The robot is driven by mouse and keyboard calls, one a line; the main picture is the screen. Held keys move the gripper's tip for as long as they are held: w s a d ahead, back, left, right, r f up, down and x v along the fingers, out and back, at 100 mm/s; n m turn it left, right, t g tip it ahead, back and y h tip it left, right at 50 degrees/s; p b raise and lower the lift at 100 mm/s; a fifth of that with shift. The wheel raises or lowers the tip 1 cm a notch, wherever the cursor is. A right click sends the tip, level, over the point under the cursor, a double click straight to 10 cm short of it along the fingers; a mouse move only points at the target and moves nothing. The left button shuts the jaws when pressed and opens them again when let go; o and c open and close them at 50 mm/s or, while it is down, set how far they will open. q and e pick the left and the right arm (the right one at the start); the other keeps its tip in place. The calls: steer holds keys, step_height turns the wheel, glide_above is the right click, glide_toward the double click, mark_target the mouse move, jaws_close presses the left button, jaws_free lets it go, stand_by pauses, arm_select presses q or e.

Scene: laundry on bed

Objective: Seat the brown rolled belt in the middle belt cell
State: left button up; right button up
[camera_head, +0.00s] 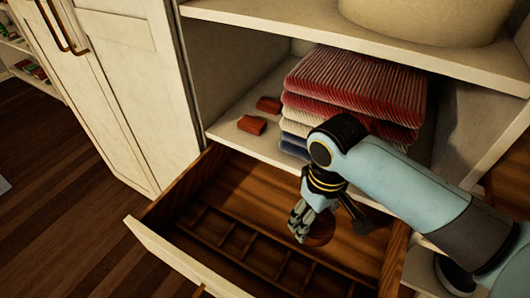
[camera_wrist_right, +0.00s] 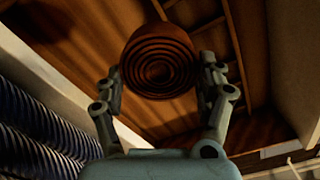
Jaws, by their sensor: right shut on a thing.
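The brown rolled belt (camera_wrist_right: 158,62) is a round coil, seen with its spiral facing the camera in the right wrist view. My right gripper (camera_wrist_right: 160,80) is shut on it, one finger on each side. In the head view my right gripper (camera_head: 312,228) holds the belt (camera_head: 321,234) above the open drawer, partly covering it. The drawer (camera_head: 160,246) has a row of small divided cells (camera_head: 240,240) along its front. Which cell is the middle belt cell I cannot tell. My left gripper is not in view.
A stack of folded red, white and blue cloths (camera_head: 350,82) sits on the shelf above the drawer. Two small reddish-brown blocks (camera_head: 252,125) lie beside it. The drawer's side walls and the shelf edge (camera_head: 245,147) bound the space.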

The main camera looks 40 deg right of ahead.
steer(key=shift+s+a+f+m, duration=0.5)
steer(key=shift+s+f+m, duration=0.05)
steer(key=shift+s+m, duration=0.1)
steer(key=w+a+f, duration=0.2)
steer(key=w+a+f+b, duration=0.1)
steer(key=w+a+f, duration=0.1)
steer(key=a, duration=0.1)
steer(key=w+a+f+b, duration=0.1)
steer(key=w+a+f, duration=0.1)
steer(key=shift+w+a+f, duration=0.1)
steer(key=shift+w+a, duration=0.1)
steer(key=shift+a, duration=0.2)
steer(key=shift+w+a+f, duration=0.1)
steer(key=shift+a+f, duration=0.05)
steer(key=shift+f, duration=0.05)
step_height(320, 180, down, 4)
steer(key=shift+r+b, duration=0.1)
steer(key=shift+b, duration=0.4)
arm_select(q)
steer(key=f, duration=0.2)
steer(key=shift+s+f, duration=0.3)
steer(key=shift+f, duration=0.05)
arm_select(e)
steer(key=o, duration=1.3)
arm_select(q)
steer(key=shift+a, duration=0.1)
